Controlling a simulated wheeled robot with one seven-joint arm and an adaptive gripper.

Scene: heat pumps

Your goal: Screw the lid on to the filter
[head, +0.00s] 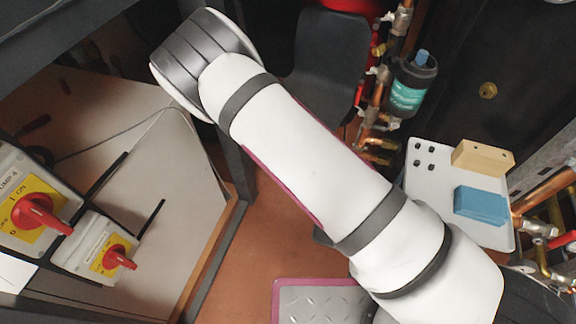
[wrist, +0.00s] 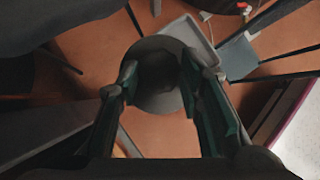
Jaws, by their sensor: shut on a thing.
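The filter (head: 409,85) is a dark cylinder with a teal label, standing among copper pipes at the upper right of the head view. A small blue piece (head: 421,57) shows at its top. In the wrist view my gripper (wrist: 160,68) is shut on a dark, round lid (wrist: 158,100), with one finger at each side. In the head view my gripper and the lid are hidden beyond my white arm. I cannot clearly make out the filter in the wrist view, so the distance from lid to filter cannot be told.
A white tray (head: 428,183) at the right holds a tan block (head: 482,157), a blue block (head: 481,204) and several small black pieces. A black chair (head: 325,60) stands behind my arm. Switch boxes with red knobs (head: 40,212) are at the left. Orange floor is open below my arm.

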